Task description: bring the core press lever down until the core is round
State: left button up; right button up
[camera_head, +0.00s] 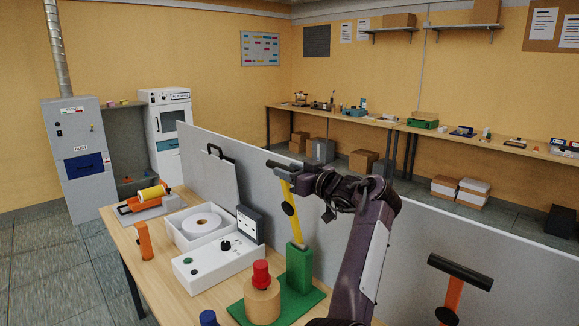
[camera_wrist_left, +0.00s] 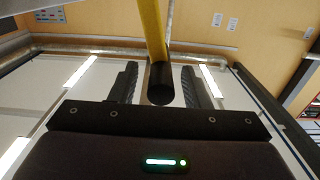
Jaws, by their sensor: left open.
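The core press has a green base and post (camera_head: 299,268) at the bottom centre of the head view. Its yellow lever (camera_head: 294,226) stands up, tilted a little left, with a black handle at the top. The handle also shows end-on in the left wrist view (camera_wrist_left: 160,85). A tan core (camera_head: 262,301) with a red plug (camera_head: 261,274) on top stands on the green base; I cannot tell how round it is. My left gripper (camera_head: 293,174) is at the lever's top, open, with its fingers on either side of the handle. My right gripper is not in view.
A grey partition (camera_head: 400,250) runs behind the bench (camera_head: 128,243). An orange lever with a black T-handle (camera_head: 460,272) stands at right.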

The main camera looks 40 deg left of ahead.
pick_arm(q)
jog(key=shift+a, duration=0.15)
jog(key=shift+c, duration=0.3)
grip_shut()
